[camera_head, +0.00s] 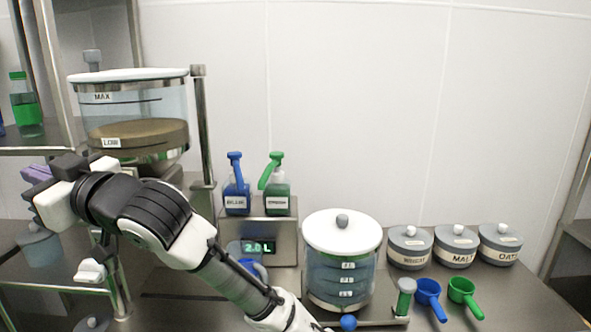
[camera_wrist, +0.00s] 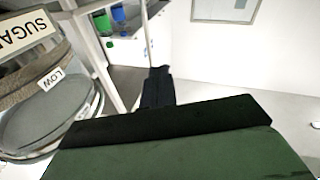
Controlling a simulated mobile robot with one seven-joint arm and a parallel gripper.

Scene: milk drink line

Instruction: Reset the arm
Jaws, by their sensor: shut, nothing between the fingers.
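My arm reaches from the bottom middle of the head view up to the left, bent at its black joint. Its hand end is at the left, in front of the metal rack and below the big clear hopper (camera_head: 138,95). The fingertips cannot be made out in the head view. In the wrist view my gripper (camera_wrist: 157,85) shows as dark fingers, shut and empty, pointing toward open floor and white wall. A dark green and black surface fills the bottom of that view and hides what lies below.
The wrist view shows a container labelled SUGAR (camera_wrist: 28,40) close at the left and a green bottle (camera_wrist: 102,24) on a shelf. On the counter stand a lidded clear tank (camera_head: 340,250), pump bottles (camera_head: 236,195), labelled jars (camera_head: 455,248), and blue (camera_head: 428,292) and green scoops (camera_head: 463,290).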

